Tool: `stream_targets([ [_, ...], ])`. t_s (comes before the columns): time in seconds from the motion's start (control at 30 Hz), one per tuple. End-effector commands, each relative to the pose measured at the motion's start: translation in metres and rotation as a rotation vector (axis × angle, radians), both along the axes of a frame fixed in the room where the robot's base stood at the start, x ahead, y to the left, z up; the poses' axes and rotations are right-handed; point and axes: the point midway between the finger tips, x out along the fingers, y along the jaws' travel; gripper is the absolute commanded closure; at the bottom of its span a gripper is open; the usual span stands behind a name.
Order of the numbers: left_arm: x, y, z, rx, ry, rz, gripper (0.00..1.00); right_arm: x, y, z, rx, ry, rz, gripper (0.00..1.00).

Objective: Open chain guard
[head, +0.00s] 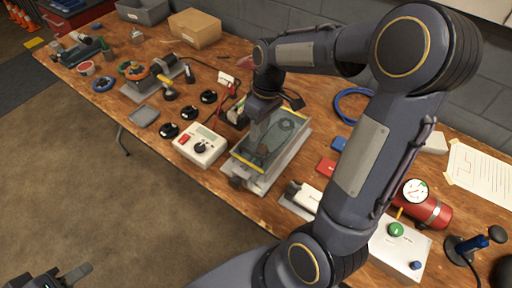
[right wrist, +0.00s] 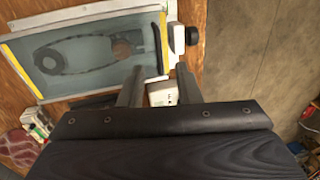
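The chain guard (head: 282,125) is a tinted see-through panel lying flat over a chain unit on a pale base (head: 258,182). The chain shows dimly through it. In the right wrist view the guard (right wrist: 95,75) fills the upper left, with yellow strips along two edges and the dark chain loop beneath. My right gripper (head: 258,118) is at the guard's far left corner in the head view. In the right wrist view its two fingers (right wrist: 158,88) stand apart with nothing between them; contact with the guard cannot be told. My left gripper (head: 60,276) is partly cut off at the bottom left, away from the table.
A white box with a red switch and black knob (head: 200,145) stands left of the guard. Black round knobs (head: 188,114) lie beyond it. A red cylinder with a gauge (head: 428,206) and a white button box (head: 400,245) are at right. My right arm covers some of the table.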

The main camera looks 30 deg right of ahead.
Motion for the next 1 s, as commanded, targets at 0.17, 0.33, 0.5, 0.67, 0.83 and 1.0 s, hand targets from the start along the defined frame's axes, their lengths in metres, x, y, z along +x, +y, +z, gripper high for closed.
stream_targets([
  [0.17,0.000,0.000,0.000,0.000,0.000,0.000,0.64,0.003,0.001,-0.017,-0.006,0.019,0.019,0.69],
  [0.33,0.000,0.000,-0.001,0.000,0.000,0.000,0.64,0.001,0.006,-0.044,-0.006,0.019,0.018,0.69],
  [0.5,0.000,0.000,-0.001,0.000,0.000,0.000,0.64,-0.001,0.010,-0.068,-0.005,0.018,0.017,0.69],
  [0.67,0.000,0.000,-0.001,0.000,0.000,0.000,0.64,-0.002,0.012,-0.080,-0.006,0.016,0.017,0.69],
  [0.83,0.000,0.000,-0.001,0.000,0.000,0.000,0.64,-0.002,0.013,-0.082,-0.006,0.014,0.016,0.69],
  [1.0,0.000,0.000,-0.001,0.000,0.000,0.000,0.64,-0.002,0.013,-0.082,-0.006,0.014,0.016,0.76],
])
